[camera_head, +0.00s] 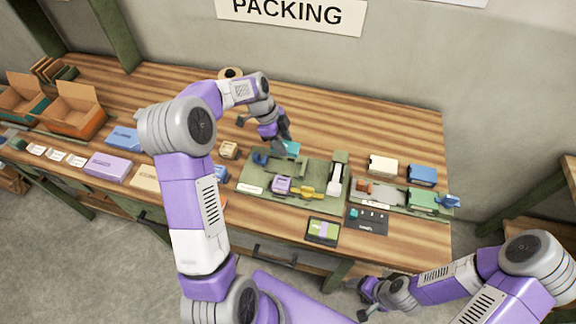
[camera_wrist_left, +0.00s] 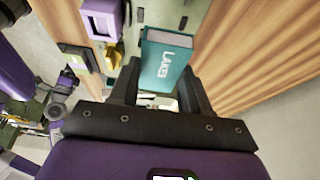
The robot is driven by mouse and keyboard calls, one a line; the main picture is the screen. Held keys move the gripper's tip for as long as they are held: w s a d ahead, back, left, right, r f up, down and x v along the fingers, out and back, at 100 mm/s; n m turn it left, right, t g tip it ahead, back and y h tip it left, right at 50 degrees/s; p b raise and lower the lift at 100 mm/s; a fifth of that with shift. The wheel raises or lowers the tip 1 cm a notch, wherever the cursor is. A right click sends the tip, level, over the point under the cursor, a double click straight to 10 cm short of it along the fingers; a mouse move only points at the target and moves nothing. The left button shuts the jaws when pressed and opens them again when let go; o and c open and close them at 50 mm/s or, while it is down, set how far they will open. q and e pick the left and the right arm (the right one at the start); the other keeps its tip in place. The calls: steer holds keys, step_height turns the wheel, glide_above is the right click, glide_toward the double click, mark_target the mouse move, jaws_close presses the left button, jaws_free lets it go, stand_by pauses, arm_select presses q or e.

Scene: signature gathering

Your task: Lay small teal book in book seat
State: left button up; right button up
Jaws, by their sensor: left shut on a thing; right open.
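The small teal book (camera_head: 293,148) is held upright or tilted over the far edge of the green tray (camera_head: 311,167). In the left wrist view the teal book (camera_wrist_left: 168,62) sits between the fingers, its spine lettering "LAKE" showing. My left gripper (camera_head: 285,147) is shut on it; the fingers also show in the left wrist view (camera_wrist_left: 160,92). The green tray holds a blue piece (camera_head: 260,158), a purple piece (camera_head: 281,185), a yellow piece (camera_head: 308,192) and a white piece (camera_head: 335,180). I cannot tell which recess is the book seat. My right gripper (camera_head: 384,296) is open and empty, off the table's front edge.
A second tray (camera_head: 433,209) stands at the right, with a white box (camera_head: 383,165) and a blue box (camera_head: 421,174) behind it. A green-and-black item (camera_head: 323,231) lies at the front edge. Books and cardboard boxes (camera_head: 75,112) are left.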

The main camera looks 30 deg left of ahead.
arm_select(q)
glide_above(288, 168)
steer(key=a, duration=0.2)
steer(key=f, duration=0.5)
steer(key=shift+s+d+f, duration=0.2)
steer(key=shift+s, duration=0.05)
steer(key=shift+w+f, duration=0.1)
steer(key=shift+f, duration=1.9)
steer(key=shift+f+b, duration=0.1)
steer(key=shift+b, duration=0.2)
steer(key=o, duration=1)
steer(key=shift+o, duration=0.2)
steer(key=p+v, duration=0.1)
steer(key=v, duration=1.1)
